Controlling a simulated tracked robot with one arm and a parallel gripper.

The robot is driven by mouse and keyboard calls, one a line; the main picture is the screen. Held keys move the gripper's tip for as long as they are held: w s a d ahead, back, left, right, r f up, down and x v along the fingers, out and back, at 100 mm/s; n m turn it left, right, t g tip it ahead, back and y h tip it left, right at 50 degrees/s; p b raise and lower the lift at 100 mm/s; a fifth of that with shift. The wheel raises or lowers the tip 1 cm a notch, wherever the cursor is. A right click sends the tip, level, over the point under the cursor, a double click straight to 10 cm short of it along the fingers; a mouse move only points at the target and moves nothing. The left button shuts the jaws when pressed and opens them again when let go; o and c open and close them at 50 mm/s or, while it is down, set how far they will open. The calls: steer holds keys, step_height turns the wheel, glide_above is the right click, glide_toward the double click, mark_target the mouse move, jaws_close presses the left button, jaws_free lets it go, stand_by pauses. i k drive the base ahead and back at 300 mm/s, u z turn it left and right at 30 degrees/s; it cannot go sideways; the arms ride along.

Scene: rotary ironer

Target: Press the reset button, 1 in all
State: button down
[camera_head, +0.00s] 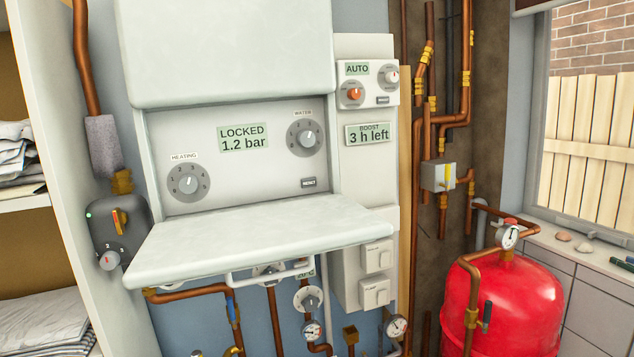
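A white boiler has its front flap (262,240) folded down, showing a control panel (240,185). A small dark button (308,182) with lettering too small to read for sure sits at the panel's lower right. Above it is a water dial (306,137), and a heating dial (188,182) is at the left. The display (244,138) reads LOCKED, 1.2 bar. A similar small dark button (382,99) sits on the side unit, below the AUTO display (357,69). My gripper is not in view.
The open flap juts out below the panel. A red tank (510,305) with a gauge stands at the right. Copper pipes (275,320) and valves run below the flap. Shelves with folded cloth (45,322) are at the left.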

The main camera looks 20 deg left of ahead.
mark_target(306, 182)
steer(key=z, duration=0.05)
steer(key=i, duration=0.95)
steer(key=u, duration=0.1)
